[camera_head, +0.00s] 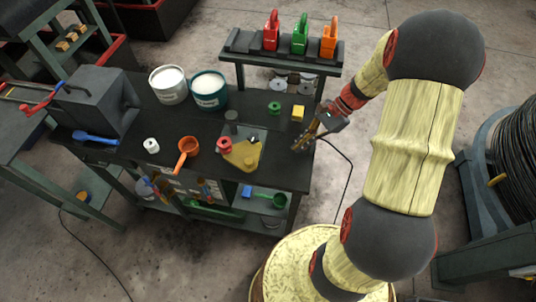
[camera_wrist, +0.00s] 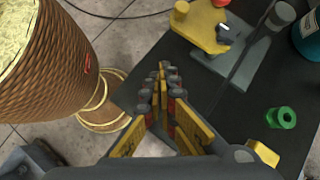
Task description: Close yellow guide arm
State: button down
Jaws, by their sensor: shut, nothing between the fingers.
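The yellow guide arm (camera_head: 240,158) is a flat plate on a grey base plate (camera_head: 252,135) near the front of the dark workbench. A red spool (camera_head: 224,146) is at its left end. In the wrist view the guide arm (camera_wrist: 197,28) shows at the top, with a small metal pin (camera_wrist: 223,31) at its edge. A grey post (camera_head: 231,121) stands behind it. My gripper (camera_head: 299,147) is at the bench's right edge, to the right of the guide arm and apart from it. In the wrist view its fingers (camera_wrist: 163,68) are together and empty.
A green ring (camera_head: 275,107) and yellow block (camera_head: 297,113) lie behind my gripper. A rack (camera_head: 282,55) holds red, green and orange locks. A cable (camera_head: 345,185) hangs beside the bench.

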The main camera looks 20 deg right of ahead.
notch_tip(320, 180, up, 2)
jog(key=w+m, duration=0.2)
jog(key=b, duration=0.1)
send_near(254, 166)
notch_tip(254, 166, down, 4)
jog(key=d, duration=0.2)
jog(key=shift+t+y, duration=0.3)
jog(key=shift+y, duration=0.1)
jog(key=shift+a+r, duration=0.1)
jog(key=shift+a, duration=2.3)
